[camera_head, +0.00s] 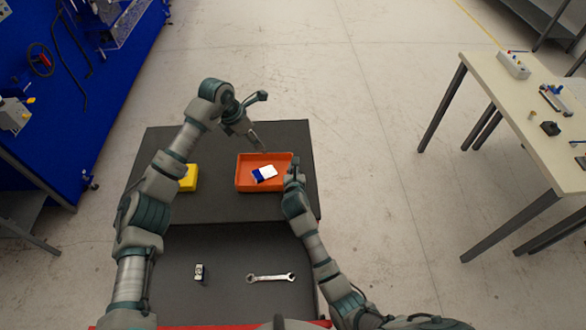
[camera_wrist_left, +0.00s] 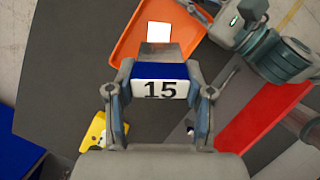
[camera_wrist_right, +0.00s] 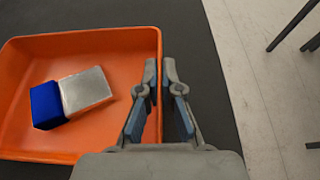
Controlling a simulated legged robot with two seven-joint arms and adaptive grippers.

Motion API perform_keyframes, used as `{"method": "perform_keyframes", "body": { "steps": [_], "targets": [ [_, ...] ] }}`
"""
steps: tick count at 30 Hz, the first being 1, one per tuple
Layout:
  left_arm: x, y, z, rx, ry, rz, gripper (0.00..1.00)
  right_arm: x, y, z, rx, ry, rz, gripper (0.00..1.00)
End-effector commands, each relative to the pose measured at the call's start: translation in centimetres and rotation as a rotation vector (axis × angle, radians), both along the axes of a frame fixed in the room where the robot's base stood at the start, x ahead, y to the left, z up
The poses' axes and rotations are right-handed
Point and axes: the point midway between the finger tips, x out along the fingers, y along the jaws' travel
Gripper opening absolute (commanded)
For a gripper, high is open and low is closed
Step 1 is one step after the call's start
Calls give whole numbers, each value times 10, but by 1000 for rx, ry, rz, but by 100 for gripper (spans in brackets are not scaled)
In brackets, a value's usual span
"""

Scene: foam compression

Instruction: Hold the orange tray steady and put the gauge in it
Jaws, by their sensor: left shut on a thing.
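The orange tray (camera_head: 241,187) lies on the dark upper table top. A blue and silver-white block, gauge-like (camera_wrist_right: 85,90), lies inside it, also seen in the head view (camera_head: 265,174). My right gripper (camera_wrist_right: 159,75) is at the tray's right wall, one finger inside and one outside, closed on the wall. It partly hides that wall in the head view (camera_head: 293,180).
A yellow bin (camera_head: 188,178) stands left of the tray, partly behind my left arm. A lower shelf holds a wrench (camera_head: 271,277) and a small block (camera_head: 200,273). A light table (camera_head: 535,120) with several items stands at the right. The dark top between bin and tray is clear.

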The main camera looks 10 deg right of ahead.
Motion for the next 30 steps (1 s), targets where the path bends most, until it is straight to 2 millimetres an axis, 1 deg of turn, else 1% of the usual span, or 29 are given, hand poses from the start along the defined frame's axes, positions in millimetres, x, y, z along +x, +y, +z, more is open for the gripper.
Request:
{"method": "perform_keyframes", "body": {
  "steps": [5, 30],
  "targets": [
    [0, 1, -5, -2, -1, 1, 0, 0, 2, -1, -1, 2, 2, 0],
    [0, 0, -63, -1, 0, 0, 0, 0, 0, -1, -1, 2, 0, 0]
  ]
}}
